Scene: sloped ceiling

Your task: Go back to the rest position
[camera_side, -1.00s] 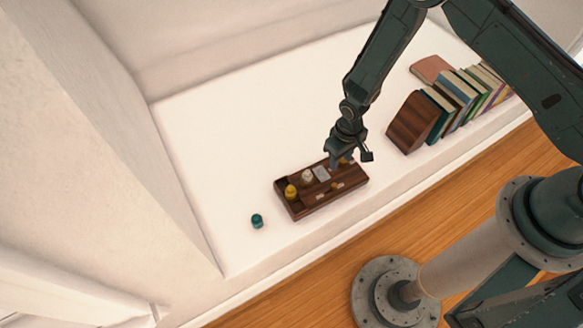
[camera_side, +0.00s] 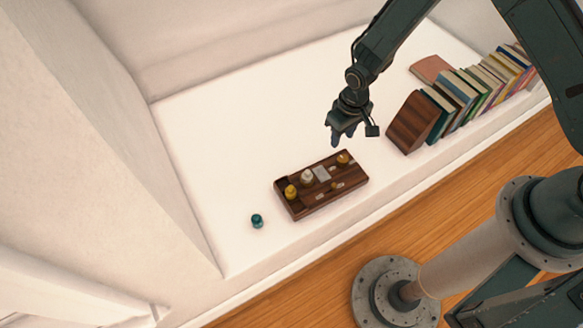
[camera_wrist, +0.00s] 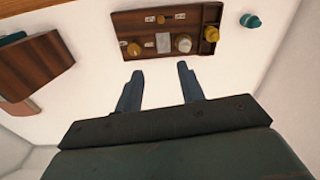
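My gripper (camera_side: 341,139) hangs in the air above the white ledge, a little behind and above the right end of the dark wooden tray. In the wrist view my gripper (camera_wrist: 157,84) has its two fingers apart with nothing between them; it is open and empty. The wooden tray (camera_side: 318,203) lies on the ledge and also shows in the wrist view (camera_wrist: 127,22).
A brown wooden bookend (camera_side: 413,122) and a row of books (camera_side: 458,90) stand to the right. A reddish book (camera_side: 431,69) lies flat behind them. The ledge's back left is clear.

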